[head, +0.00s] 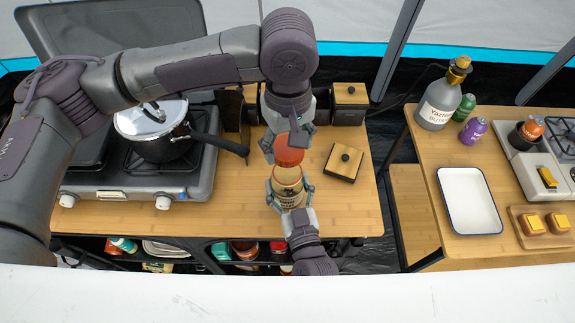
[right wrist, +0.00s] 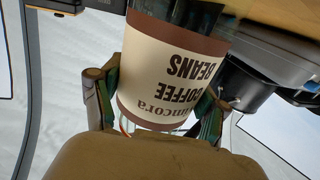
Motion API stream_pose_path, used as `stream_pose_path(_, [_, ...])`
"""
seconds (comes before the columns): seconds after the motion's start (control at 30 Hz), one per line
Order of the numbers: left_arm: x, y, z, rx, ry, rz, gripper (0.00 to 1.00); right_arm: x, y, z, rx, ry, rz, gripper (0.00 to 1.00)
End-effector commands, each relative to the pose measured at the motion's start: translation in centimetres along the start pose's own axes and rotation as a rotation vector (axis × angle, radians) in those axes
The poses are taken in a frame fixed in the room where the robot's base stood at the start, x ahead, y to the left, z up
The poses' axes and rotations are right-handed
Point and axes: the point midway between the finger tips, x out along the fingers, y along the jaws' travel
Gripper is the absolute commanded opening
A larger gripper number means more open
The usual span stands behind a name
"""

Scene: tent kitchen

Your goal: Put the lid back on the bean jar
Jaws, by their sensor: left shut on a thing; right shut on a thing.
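The bean jar (head: 287,175) stands open-mouthed near the front of the wooden counter in the head view. My right gripper (head: 290,188) is shut around its body from the front. In the right wrist view the jar (right wrist: 172,70) sits between both fingers, its cream and brown "Coffee Beans" label upside down. My left gripper (head: 287,142) points down and is shut on a round orange-red lid (head: 289,157). The lid is just above and behind the jar's mouth in the picture. I cannot tell whether lid and rim touch.
A square wooden block or lid with a black knob (head: 344,162) lies right of the jar. A knobbed wooden canister (head: 350,103) stands behind. A pot (head: 160,130) sits on the stove at left, its handle pointing toward the lid. Another table at right holds a white tray (head: 470,200).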

Motion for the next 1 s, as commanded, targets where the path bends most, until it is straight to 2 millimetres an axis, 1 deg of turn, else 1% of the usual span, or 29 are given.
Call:
stream_pose_path(0.03, [0.9, -0.1, 0.1, 0.0, -0.003, -0.004, 0.51, 0.0, 0.0, 0.0, 0.0, 0.0, 0.0, 0.11])
stream_pose_path(0.1, [1.9, -0.1, 0.1, -0.001, -0.002, -0.003, 0.51, 0.0, 0.0, 0.0, 0.0, 0.0, 0.0, 0.11])
stream_pose_path(0.2, [2.8, 0.0, 0.1, -0.001, -0.001, -0.001, 0.51, 0.0, 0.0, 0.0, 0.0, 0.0, 0.0, 0.11])
stream_pose_path(0.77, [3.1, 0.0, 0.0, 0.0, 0.001, -0.001, 0.51, 0.0, 0.0, 0.0, 0.0, 0.0, 0.0, 0.11])
stream_pose_path(1.0, [4.3, -0.1, 0.1, 0.0, -0.001, -0.003, 0.51, 0.0, 0.0, 0.0, 0.0, 0.001, 0.0, 0.11])
